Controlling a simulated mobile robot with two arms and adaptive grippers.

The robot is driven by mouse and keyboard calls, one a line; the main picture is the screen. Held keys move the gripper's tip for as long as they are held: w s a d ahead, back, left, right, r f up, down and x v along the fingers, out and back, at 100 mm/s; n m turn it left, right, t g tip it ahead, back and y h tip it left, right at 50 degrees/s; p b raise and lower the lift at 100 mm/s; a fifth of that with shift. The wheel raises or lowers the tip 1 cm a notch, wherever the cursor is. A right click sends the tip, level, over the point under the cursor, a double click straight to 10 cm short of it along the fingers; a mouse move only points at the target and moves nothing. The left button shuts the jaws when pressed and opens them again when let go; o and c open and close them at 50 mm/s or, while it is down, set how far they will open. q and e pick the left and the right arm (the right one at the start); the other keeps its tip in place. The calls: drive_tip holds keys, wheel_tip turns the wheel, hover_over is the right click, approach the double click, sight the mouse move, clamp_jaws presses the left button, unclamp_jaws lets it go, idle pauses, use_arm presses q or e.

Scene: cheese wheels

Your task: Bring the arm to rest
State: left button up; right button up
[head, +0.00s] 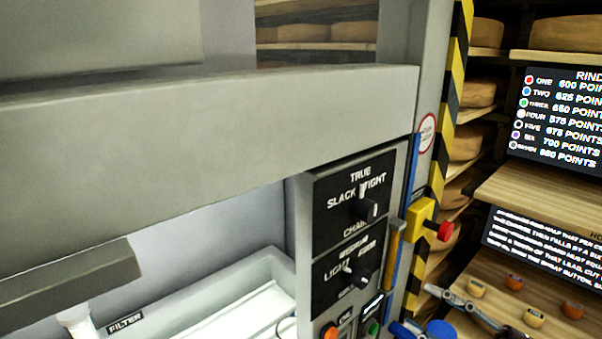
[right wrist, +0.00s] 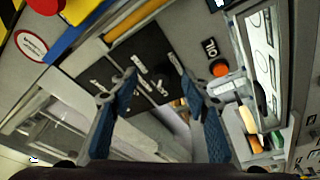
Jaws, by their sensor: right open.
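My right gripper (head: 425,328) shows at the bottom edge of the head view, right of the control panel, partly cut off by the frame. In the right wrist view the gripper (right wrist: 160,82) has its two blue-padded fingers spread apart with nothing between them. Beyond the fingers is the black knob panel (right wrist: 115,85); I cannot tell how far away it is. In the head view this panel (head: 335,205) carries a slack/tight knob (head: 363,207). Below it is a light/firm knob (head: 356,271). My left gripper is not in view.
A large grey machine housing (head: 200,150) fills the left, above a pale basin (head: 240,300). A yellow box with a red button (head: 446,231) juts out beside the panel. An orange button (right wrist: 218,68) shows near the fingers. Shelves with cheese wheels (head: 478,93) stand at right.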

wheel_tip(320, 180, down, 19)
drive_tip(key=d+m+h, duration=0.3)
drive_tip(key=m+h, duration=1.2)
drive_tip(key=s+a+f+m+g, duration=0.1)
drive_tip(key=s+a+f+g, duration=0.2)
drive_tip(key=s, duration=0.4)
drive_tip(key=s+a+f+m+g, duration=0.2)
drive_tip(key=s+f+g, duration=0.1)
drive_tip(key=s, duration=0.3)
drive_tip(key=s+a+f+m+g, duration=0.1)
drive_tip(key=s+a+f+g, duration=0.25)
drive_tip(key=s, duration=0.35)
wheel_tip(320, 180, down, 30)
drive_tip(key=s+r+g+b, duration=0.1)
drive_tip(key=s+g+b, duration=0.1)
drive_tip(key=s+d+f+b, duration=0.1)
drive_tip(key=s+f, duration=0.7)
drive_tip(key=s+d+f+b, duration=0.1)
drive_tip(key=s+d+f, duration=0.1)
drive_tip(key=s+f, duration=0.7)
drive_tip(key=shift+d+f+n+g, duration=0.15)
drive_tip(key=shift+d+n+g, duration=0.15)
drive_tip(key=shift+g, duration=0.05)
